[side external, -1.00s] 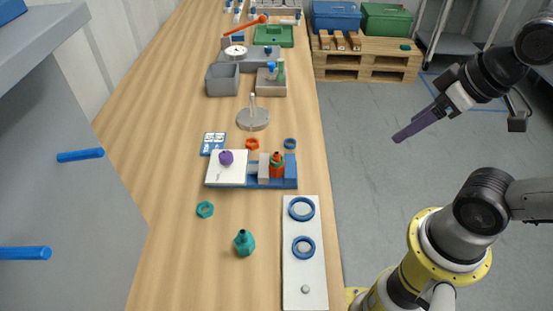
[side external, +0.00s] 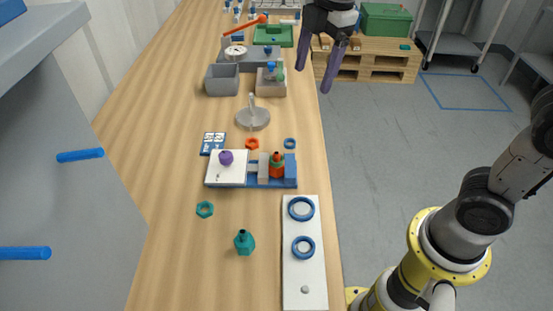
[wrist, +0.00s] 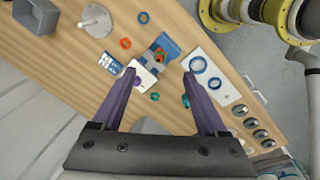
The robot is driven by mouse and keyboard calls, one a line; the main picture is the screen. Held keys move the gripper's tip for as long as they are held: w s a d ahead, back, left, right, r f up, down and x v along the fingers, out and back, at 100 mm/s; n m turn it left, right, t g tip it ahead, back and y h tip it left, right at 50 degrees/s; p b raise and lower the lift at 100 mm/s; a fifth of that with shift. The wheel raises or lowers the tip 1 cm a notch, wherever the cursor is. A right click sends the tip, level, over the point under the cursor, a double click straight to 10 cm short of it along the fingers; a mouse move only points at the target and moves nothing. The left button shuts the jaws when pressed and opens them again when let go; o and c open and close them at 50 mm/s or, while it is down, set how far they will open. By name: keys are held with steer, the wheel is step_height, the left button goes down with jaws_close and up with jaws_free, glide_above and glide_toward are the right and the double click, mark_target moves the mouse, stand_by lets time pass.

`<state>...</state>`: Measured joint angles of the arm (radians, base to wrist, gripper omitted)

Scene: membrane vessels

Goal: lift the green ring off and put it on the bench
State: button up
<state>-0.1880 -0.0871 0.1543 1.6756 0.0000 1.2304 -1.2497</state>
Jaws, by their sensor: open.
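The vessel stands upright in a blue holder (side external: 291,172) on the bench (side external: 170,160). In the wrist view the vessel (wrist: 160,56) shows small between the fingertips, and the ring cannot be made out clearly there. My gripper (side external: 313,80) is open and empty, with purple fingers pointing down. It is high above the bench's right edge, well apart from the ring. Its fingers also show in the wrist view (wrist: 159,74).
A white plate with a purple knob (side external: 226,157) adjoins the holder. A teal nut (side external: 205,209) and teal bottle (side external: 244,243) stand nearer. A white board (side external: 305,268) bears blue rings. A grey disc with a post (side external: 253,118) stands behind. The left front bench is clear.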

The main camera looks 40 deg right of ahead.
steer(key=w+a+f+n+g, duration=0.1)
steer(key=w+a+f+g, duration=0.1)
steer(key=w+a+f, duration=0.3)
glide_above(276, 153)
steer(key=shift+n, duration=0.3)
steer(key=f, duration=0.9)
steer(key=shift+w+d+f, duration=0.1)
steer(key=shift+d+f, duration=0.1)
steer(key=shift+a+f, duration=0.15)
steer(key=shift+f, duration=3)
jaws_close()
